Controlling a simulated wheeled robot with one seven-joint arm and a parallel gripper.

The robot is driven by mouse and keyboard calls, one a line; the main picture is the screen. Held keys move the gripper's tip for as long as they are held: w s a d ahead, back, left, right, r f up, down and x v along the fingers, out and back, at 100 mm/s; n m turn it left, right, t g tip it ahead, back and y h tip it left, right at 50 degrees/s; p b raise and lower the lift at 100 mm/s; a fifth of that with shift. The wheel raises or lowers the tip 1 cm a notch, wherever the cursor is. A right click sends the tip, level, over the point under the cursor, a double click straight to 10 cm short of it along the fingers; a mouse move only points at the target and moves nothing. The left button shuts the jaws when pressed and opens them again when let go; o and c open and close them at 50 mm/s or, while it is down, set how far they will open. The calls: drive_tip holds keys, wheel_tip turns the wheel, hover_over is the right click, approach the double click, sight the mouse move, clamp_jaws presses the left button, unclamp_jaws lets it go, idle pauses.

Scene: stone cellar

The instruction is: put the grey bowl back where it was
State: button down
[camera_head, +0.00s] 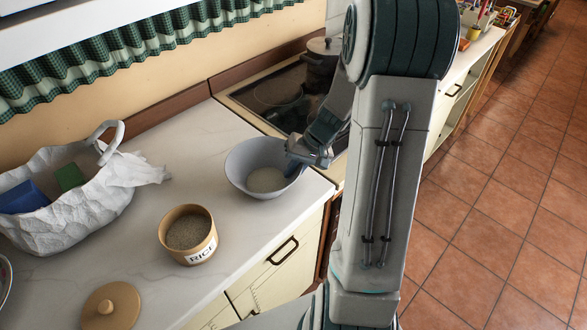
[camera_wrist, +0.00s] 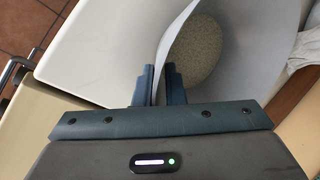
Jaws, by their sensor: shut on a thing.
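The grey bowl (camera_head: 240,158) is at the right end of the white counter, close to the stove, with pale grain in its bottom. My gripper (camera_head: 296,160) comes from the right and is shut on the bowl's right rim. In the wrist view my gripper (camera_wrist: 160,85) has the wall of the grey bowl (camera_wrist: 120,70) between its two fingers. The bowl looks upright or nearly so; whether its base touches the counter I cannot tell.
An open rice canister (camera_head: 200,250) stands left of the bowl, and its wooden lid (camera_head: 112,305) lies nearer the front. A white bag (camera_head: 90,215) is at the far left. The stove (camera_head: 270,95) with a dark pot (camera_head: 319,68) is behind. Bare counter (camera_head: 190,150) lies behind the canister.

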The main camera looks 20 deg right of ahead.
drive_tip(key=shift+f, duration=0.15)
drive_tip(key=c, duration=1.5)
unclamp_jaws()
drive_tip(key=b+v, duration=0.1)
drive_tip(key=v, duration=1.1)
drive_tip(key=s+a+r+n+h, duration=0.1)
drive_tip(key=s+a+r+h, duration=0.1)
drive_tip(key=s+a, duration=0.4)
drive_tip(key=s+a+r+n+t+h, duration=0.1)
drive_tip(key=s+a+r+n+h, duration=0.1)
drive_tip(key=s+a, duration=0.4)
drive_tip(key=shift+s+a+r+t+h, duration=0.3)
drive_tip(key=shift+s+h, duration=0.3)
drive_tip(key=shift+s, duration=1)
